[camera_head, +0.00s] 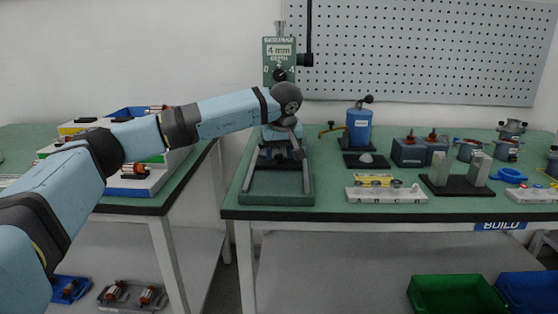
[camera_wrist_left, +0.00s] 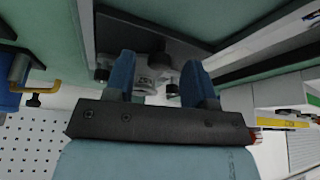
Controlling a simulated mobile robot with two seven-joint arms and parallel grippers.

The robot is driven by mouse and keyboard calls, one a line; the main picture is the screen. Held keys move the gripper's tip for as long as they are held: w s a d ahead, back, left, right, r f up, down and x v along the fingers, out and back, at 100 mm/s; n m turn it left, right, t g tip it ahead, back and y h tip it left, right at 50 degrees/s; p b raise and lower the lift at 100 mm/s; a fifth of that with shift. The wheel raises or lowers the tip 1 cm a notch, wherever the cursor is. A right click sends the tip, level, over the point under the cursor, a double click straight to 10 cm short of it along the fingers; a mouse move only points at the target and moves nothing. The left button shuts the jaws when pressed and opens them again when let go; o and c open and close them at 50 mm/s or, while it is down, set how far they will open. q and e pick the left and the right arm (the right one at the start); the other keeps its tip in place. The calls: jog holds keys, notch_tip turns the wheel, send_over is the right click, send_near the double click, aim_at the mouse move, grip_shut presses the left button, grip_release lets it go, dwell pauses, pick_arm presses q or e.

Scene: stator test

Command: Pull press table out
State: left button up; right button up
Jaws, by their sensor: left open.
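The press (camera_head: 280,52) is a green column with a "4 mm" sign and a dark lever at the left end of the right bench. Its green base frame (camera_head: 277,199) has two rails running towards the front edge. My left gripper (camera_head: 283,150) is low over the back part of this frame and partly hides the press table. In the left wrist view, my open left gripper (camera_wrist_left: 158,78) has its two blue fingers apart. A grey metal part with dark knobs, seemingly the press table (camera_wrist_left: 150,42), lies at and between the fingertips; contact cannot be told. My right gripper is not in view.
A blue press-like device (camera_head: 359,127) stands right of the frame, with a white fixture block (camera_head: 386,194) nearer the front. Motors and fixtures fill the bench's right side. Green (camera_head: 455,295) and blue bins sit below. A gap separates the left bench (camera_head: 130,207).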

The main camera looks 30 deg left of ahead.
pick_arm(q)
jog(key=shift+w+a+f, duration=0.15)
jog(key=shift+w+f, duration=0.05)
jog(key=shift+f, duration=0.35)
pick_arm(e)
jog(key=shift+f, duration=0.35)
